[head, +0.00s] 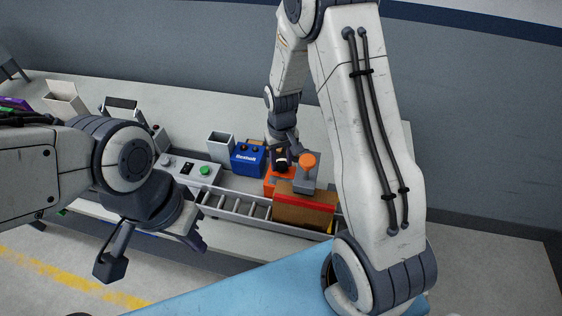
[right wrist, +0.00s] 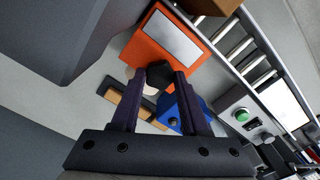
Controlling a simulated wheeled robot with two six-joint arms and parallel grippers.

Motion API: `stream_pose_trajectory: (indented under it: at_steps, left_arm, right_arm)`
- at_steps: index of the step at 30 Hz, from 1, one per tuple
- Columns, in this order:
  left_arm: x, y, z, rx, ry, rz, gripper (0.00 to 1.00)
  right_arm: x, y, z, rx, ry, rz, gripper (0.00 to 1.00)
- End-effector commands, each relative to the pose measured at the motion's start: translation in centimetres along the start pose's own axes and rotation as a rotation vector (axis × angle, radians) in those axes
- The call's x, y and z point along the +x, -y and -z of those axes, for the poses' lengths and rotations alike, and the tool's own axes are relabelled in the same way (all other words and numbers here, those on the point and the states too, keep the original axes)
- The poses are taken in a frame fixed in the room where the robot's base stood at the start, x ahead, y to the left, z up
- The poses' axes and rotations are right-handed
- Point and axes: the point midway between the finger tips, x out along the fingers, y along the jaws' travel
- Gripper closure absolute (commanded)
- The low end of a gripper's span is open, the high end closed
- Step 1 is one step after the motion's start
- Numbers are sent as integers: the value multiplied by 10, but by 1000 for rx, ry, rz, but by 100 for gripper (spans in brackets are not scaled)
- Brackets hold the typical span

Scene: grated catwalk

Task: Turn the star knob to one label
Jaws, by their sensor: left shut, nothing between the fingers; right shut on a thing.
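An orange box (head: 270,187) stands on the bench, and in the right wrist view its orange face (right wrist: 146,47) carries a blank-looking pale plate (right wrist: 173,37). My right gripper (head: 282,165) is over this box. My left gripper (head: 198,246) is shut and empty, held in front of the bench, apart from everything.
A grey box with an orange-topped lever (head: 307,164) stands right of the orange box. A brown box (head: 304,208) is in front. A blue box (head: 248,159) and a panel with a green button (head: 205,171) are left. A slotted rack (head: 235,205) runs along the front.

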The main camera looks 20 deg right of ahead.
Motion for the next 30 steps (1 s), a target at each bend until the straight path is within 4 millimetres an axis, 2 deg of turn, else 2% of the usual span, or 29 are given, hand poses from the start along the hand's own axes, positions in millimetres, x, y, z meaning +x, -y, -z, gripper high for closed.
stream_pose_trajectory:
  at_steps: [15, 21, 30]
  left_arm:
    - [6, 0, 0, -1, 0, 0, 100]
    - [7, 0, 0, -1, 0, 0, 100]
    - [7, 0, 0, -1, 0, 0, 100]
  right_arm:
    - [-1, 0, 2, 430, -7, 1, 100]
    - [-2, 0, 2, 529, -7, 1, 100]
    - [-2, 0, 2, 590, -7, 2, 100]
